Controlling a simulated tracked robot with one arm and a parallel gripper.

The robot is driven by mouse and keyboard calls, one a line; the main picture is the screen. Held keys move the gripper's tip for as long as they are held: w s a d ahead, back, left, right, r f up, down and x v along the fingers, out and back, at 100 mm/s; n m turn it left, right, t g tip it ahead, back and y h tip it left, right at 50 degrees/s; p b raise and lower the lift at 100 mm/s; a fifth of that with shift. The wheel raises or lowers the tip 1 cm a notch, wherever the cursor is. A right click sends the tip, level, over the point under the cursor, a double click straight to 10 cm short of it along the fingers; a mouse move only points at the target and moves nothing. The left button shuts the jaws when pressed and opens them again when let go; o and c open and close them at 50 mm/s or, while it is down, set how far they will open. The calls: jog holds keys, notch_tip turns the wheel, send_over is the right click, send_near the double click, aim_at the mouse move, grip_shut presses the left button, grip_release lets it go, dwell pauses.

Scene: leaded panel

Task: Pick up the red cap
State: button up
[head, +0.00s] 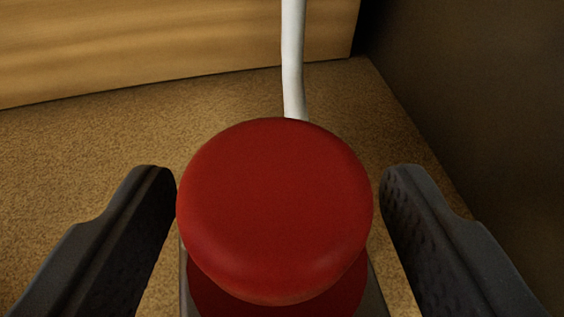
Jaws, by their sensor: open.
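The red cap (274,205) is a large, rounded, mushroom-shaped red top in the middle of the head view. Below it shows a darker red part (275,293) and the edges of a grey metallic piece. My gripper (280,190) is open, with one dark finger on each side of the cap. The left finger looks very close to the cap's left edge. A narrow gap shows between the cap and the right finger. I cannot tell whether the left finger touches it. The underside of the cap is hidden.
A white cable or tube (293,60) rises behind the cap. A wooden panel (150,45) stands at the back left, and a dark wall (480,120) is close on the right. The brown textured floor (80,160) is clear on the left.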

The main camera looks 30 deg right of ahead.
jog(key=c, duration=1)
jog(key=shift+r, duration=0.2)
